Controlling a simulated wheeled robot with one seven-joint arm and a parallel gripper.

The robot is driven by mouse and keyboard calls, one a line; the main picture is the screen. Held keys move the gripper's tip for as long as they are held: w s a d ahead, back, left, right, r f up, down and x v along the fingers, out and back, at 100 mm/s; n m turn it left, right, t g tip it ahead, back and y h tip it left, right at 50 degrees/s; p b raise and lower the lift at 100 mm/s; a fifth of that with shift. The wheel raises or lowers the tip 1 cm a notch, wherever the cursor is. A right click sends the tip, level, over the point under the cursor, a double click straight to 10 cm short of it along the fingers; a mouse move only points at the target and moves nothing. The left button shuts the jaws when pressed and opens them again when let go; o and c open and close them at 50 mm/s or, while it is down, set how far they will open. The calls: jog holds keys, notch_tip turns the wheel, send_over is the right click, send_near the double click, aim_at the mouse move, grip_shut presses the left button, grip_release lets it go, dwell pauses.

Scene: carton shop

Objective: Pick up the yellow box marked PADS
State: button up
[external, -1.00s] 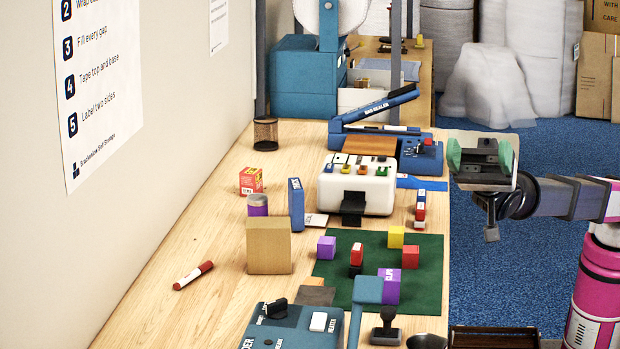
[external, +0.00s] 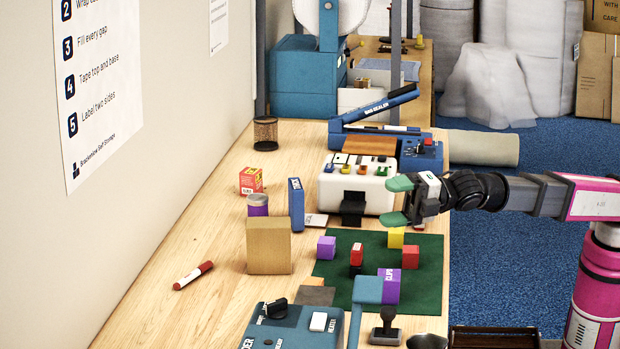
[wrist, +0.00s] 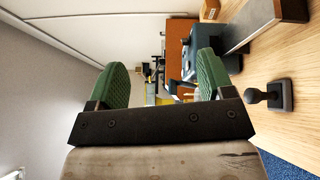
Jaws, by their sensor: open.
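A small yellow box (external: 396,237) stands on the green mat (external: 428,275) near its far edge. No lettering is readable on it. My gripper (external: 397,201) is open and empty, with green finger pads, and shows just above the yellow box in the external view. It points left, and its fingers are apart one above the other. How far it is from the box in depth I cannot tell. In the wrist view both green fingers show wide apart with nothing gripped between them; a small yellow patch there is too small to identify.
On the mat are a purple cube (external: 326,247), a red box (external: 410,257), a red-and-black stack (external: 356,258) and a purple lettered box (external: 389,285). A white box with coloured knobs (external: 340,195) stands behind. A black stamp (external: 386,328) stands in front.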

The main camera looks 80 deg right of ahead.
jog(key=d+f+n+h, duration=0.3)
jog(key=d+f, duration=0.1)
jog(key=d, duration=0.5)
jog(key=d+f+n+h, duration=0.3)
jog(key=d+f, duration=0.2)
jog(key=d, duration=0.3)
jog(key=n+g+h, duration=0.2)
jog(key=n+h, duration=0.1)
jog(key=h, duration=0.1)
send_near(400, 229)
jog(key=x, duration=0.5)
jog(key=shift+w+a, duration=0.1)
jog(key=shift+a, duration=0.05)
jog(key=shift+x, duration=3.8)
jog(key=c, duration=1)
